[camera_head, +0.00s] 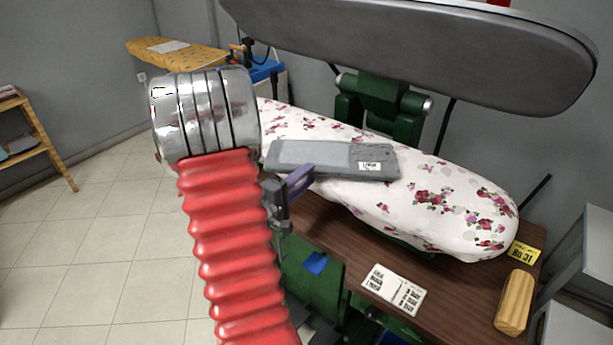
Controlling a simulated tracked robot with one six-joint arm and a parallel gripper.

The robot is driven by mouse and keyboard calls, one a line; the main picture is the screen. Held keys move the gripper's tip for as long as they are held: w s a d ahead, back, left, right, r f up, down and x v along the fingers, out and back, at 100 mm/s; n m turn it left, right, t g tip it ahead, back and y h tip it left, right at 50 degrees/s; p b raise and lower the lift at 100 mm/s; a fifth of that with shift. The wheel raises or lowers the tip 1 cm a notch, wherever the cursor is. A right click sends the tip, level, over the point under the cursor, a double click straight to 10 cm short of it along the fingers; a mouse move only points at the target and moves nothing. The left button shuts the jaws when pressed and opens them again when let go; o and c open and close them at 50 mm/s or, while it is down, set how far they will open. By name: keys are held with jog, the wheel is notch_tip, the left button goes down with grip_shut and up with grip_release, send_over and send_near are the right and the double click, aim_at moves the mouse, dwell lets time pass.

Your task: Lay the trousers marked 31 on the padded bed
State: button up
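The trousers (330,158) are a flat, folded grey bundle with a small white label (369,166); its writing is too small to read. They lie across the padded bed (450,205), a long white pad with a pink and red floral print. My gripper (295,186) is just left of and in front of the trousers' near left end, low beside the bed. One purple finger shows. The rest is partly hidden behind my red ribbed arm, so I cannot tell whether it is open or touches the cloth.
The raised grey press head (430,50) overhangs the bed from behind. A brown tabletop (450,285) under the bed holds a white printed card (393,289), a yellow tag (523,254) and a wooden block (514,302). A yellow ironing board (175,53) stands behind. Tiled floor at left is clear.

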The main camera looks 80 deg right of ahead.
jog(key=shift+o, duration=0.4)
jog(key=v, duration=1.2)
dwell(0.6)
jog(key=shift+w, duration=0.1)
